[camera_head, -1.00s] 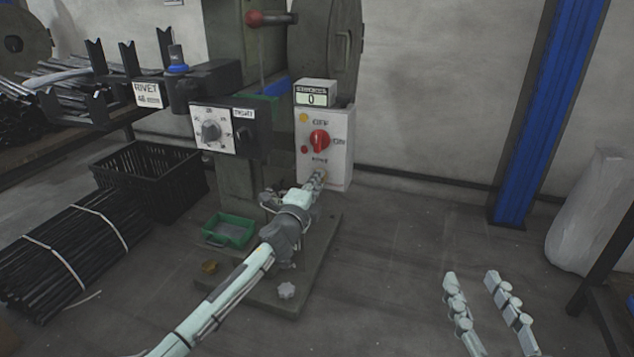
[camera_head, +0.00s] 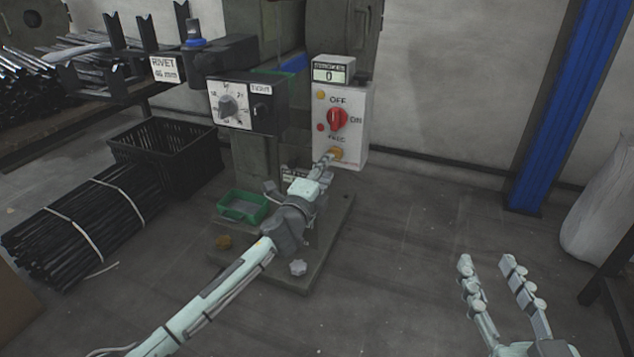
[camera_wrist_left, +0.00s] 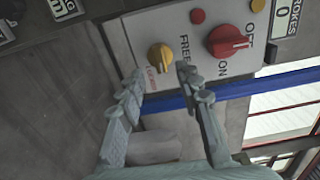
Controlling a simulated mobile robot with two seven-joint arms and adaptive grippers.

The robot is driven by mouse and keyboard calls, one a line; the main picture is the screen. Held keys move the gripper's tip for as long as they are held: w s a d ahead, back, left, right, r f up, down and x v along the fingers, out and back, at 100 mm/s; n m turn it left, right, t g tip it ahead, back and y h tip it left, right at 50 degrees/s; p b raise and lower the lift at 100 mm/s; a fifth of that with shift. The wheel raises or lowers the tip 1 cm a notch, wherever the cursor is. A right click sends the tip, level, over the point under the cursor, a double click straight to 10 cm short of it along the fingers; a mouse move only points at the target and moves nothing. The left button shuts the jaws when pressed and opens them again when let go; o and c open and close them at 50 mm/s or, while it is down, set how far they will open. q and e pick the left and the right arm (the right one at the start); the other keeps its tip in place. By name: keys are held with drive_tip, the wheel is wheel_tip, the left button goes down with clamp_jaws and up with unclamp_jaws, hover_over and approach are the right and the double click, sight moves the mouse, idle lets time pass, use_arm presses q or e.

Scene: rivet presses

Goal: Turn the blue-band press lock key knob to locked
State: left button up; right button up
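The press has a white control box (camera_head: 354,145) with a red selector knob (camera_head: 337,119) marked OFF and ON. Below it is a small yellow knob (camera_head: 336,154), which also shows in the left wrist view (camera_wrist_left: 160,57), beside the word FREE. A word by its other side is too small to read surely. My left gripper (camera_head: 328,163) reaches up to the box. In the left wrist view my left gripper (camera_wrist_left: 161,74) is open, its fingertips on either side of and just short of the yellow knob, apparently not gripping it. My right gripper (camera_head: 487,263) is open and empty, lower right.
A counter (camera_head: 333,73) reading 0 sits on the box. A dial panel (camera_head: 229,104) is left of it. A black crate (camera_head: 168,155) stands left. A blue post (camera_head: 559,105) stands right.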

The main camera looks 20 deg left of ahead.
use_arm(q)
drive_tip(key=s, duration=0.7)
drive_tip(key=shift+a, duration=0.15)
